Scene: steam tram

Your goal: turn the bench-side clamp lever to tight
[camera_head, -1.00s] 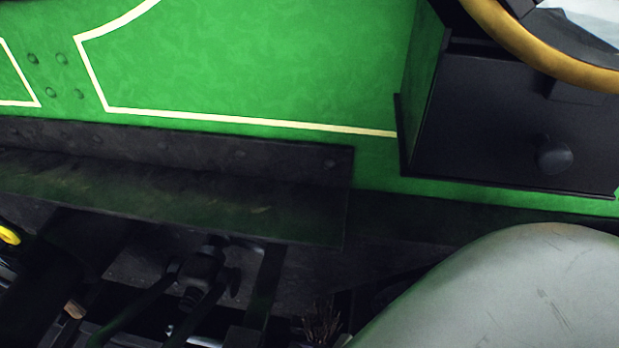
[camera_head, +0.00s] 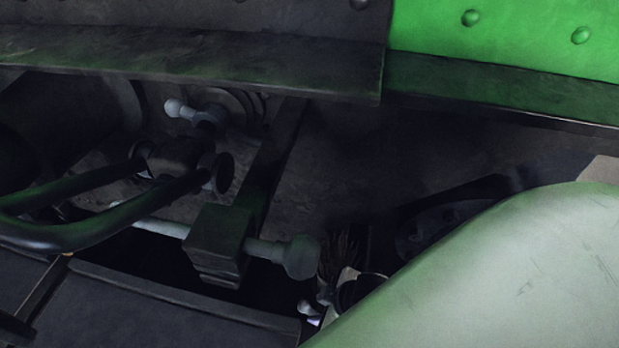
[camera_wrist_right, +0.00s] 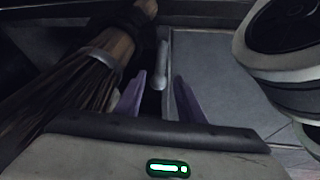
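In the right wrist view my right gripper (camera_wrist_right: 160,82) has its two purple fingers apart, with nothing held between them. A short grey rod with a rounded end (camera_wrist_right: 162,48) shows just past the fingertips; I cannot tell whether it is the clamp lever. In the head view a dark block (camera_head: 217,240) has a grey rod with a rounded knob (camera_head: 300,257) on its right side. A pale knobbed handle (camera_head: 183,110) sits higher up on dark fittings. Which one is the clamp lever is unclear. My left gripper is not in view.
A broom with dark bristles (camera_wrist_right: 75,82) lies close to the left of my right gripper. A dark ledge (camera_head: 200,58) runs above the fittings, with a green riveted panel (camera_head: 520,35) beyond. Thick dark bent pipes (camera_head: 90,230) cross the left side.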

